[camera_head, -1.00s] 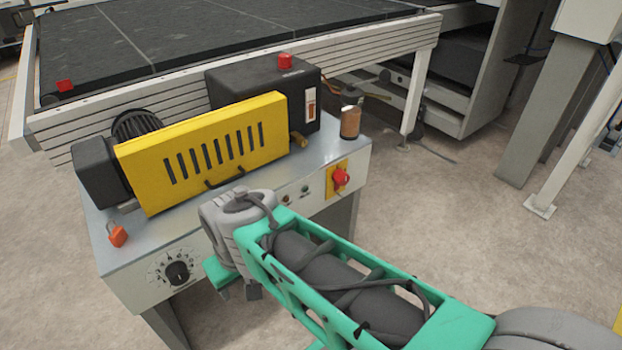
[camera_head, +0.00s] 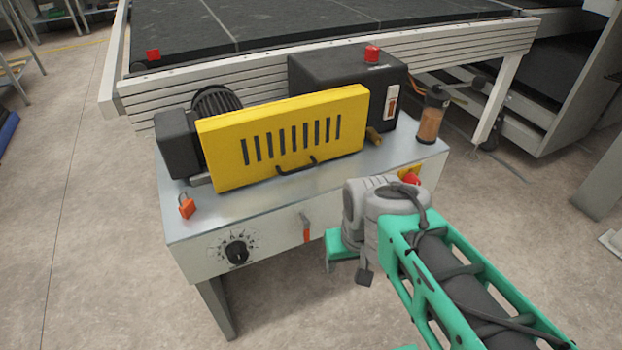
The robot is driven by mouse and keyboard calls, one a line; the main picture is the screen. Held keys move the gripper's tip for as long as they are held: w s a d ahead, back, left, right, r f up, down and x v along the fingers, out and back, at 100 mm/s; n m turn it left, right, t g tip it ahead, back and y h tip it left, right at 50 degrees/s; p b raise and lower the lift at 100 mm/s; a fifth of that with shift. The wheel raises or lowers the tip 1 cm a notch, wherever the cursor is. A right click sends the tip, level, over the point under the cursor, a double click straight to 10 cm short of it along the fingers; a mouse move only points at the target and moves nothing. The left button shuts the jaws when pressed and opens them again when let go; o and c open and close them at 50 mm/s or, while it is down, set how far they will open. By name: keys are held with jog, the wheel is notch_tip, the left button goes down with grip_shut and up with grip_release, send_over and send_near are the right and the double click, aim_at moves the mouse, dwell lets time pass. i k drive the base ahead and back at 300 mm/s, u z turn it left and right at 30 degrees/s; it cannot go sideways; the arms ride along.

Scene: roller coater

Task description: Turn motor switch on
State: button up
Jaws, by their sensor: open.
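The coater's metal cabinet (camera_head: 250,215) stands in front of me. On its front panel are a black dial (camera_head: 237,252), a small lever with an orange-red handle (camera_head: 306,228) and a red rotary knob (camera_head: 411,178) on a yellow plate, partly covered by my arm. A black box (camera_head: 345,85) on top carries a white switch plate (camera_head: 391,102). No readable label shows which of these is the motor switch. My gripper (camera_head: 352,262) is open in front of the panel, right of the lever and left of the knob. Its fingertips are partly hidden by my wrist.
A yellow slotted guard (camera_head: 285,138) with a black handle sits on the cabinet. An orange padlock (camera_head: 187,207) lies at its left, and a brown cylinder (camera_head: 430,120) stands at the right corner. The conveyor (camera_head: 300,30) runs behind. Floor is free at left.

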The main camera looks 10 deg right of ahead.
aim_at(411, 178)
jog(key=u, duration=1.35)
jog(key=k, duration=1.25)
jog(key=z, duration=1.4)
jog(key=i, duration=0.5)
jog(key=z, duration=0.1)
